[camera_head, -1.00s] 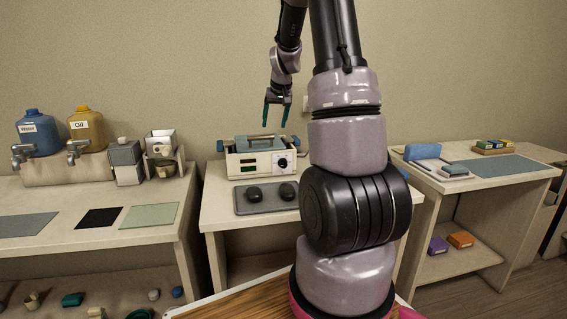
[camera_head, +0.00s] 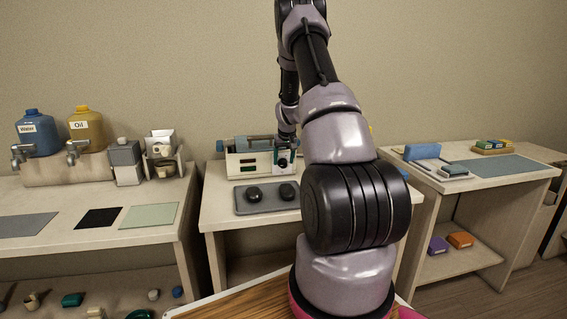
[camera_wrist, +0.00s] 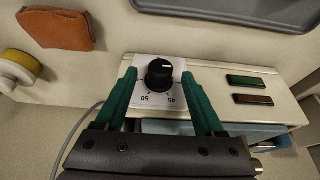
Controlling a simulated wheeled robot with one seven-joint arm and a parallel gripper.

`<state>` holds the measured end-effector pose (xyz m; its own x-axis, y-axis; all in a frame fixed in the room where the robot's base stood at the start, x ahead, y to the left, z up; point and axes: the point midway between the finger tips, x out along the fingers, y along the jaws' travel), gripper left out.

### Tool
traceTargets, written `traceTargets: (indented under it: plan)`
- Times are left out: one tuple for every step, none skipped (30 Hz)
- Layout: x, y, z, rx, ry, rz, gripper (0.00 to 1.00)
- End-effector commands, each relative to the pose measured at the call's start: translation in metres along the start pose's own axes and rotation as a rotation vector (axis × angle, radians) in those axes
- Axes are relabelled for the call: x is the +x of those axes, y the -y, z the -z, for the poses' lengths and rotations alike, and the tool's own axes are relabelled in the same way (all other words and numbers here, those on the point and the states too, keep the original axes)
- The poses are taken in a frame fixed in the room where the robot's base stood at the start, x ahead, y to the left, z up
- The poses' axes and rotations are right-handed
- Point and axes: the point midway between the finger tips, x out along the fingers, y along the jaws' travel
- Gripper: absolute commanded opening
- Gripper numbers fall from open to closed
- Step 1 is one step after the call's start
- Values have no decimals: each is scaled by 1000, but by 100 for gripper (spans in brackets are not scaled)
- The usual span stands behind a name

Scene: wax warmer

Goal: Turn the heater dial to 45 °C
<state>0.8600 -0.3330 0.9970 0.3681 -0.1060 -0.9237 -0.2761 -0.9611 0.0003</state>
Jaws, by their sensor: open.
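The heater dial is a black round knob (camera_wrist: 159,73) with a white pointer line, on a white plate with printed marks; 50 and 45 are readable in the wrist view. It also shows on the front of the cream wax warmer (camera_head: 247,163) in the head view. My gripper (camera_wrist: 158,88) is open, its two green fingers on either side of the knob in the wrist view, with gaps visible. In the head view my gripper (camera_head: 286,158) is in front of the warmer's right end. I cannot tell how deep the fingertips reach around the knob.
A green display and a red-brown display (camera_wrist: 253,100) sit beside the dial plate. A brown pouch (camera_wrist: 56,28) and a yellow-and-white round thing (camera_wrist: 18,68) are nearby in the wrist view.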

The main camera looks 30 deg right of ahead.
Motion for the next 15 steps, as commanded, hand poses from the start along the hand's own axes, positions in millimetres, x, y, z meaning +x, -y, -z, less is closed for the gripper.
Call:
traceTargets:
  plan:
    - [6,0,-1,0,2,0,71]
    - [8,0,-1,0,2,0,71]
    - [11,0,0,0,1,0,71]
    - [12,0,0,0,1,0,71]
    - [13,0,0,0,1,0,71]
    - [14,0,0,0,1,0,71]
    - [15,0,0,0,1,0,71]
    - [15,0,0,0,1,0,71]
    - [15,0,0,0,1,0,71]
    - [15,0,0,0,0,0,71]
    - [15,0,0,0,0,0,71]
    - [15,0,0,0,0,0,71]
    - [15,0,0,0,0,0,71]
    - [15,0,0,0,0,0,67]
    - [15,0,0,0,1,0,52]
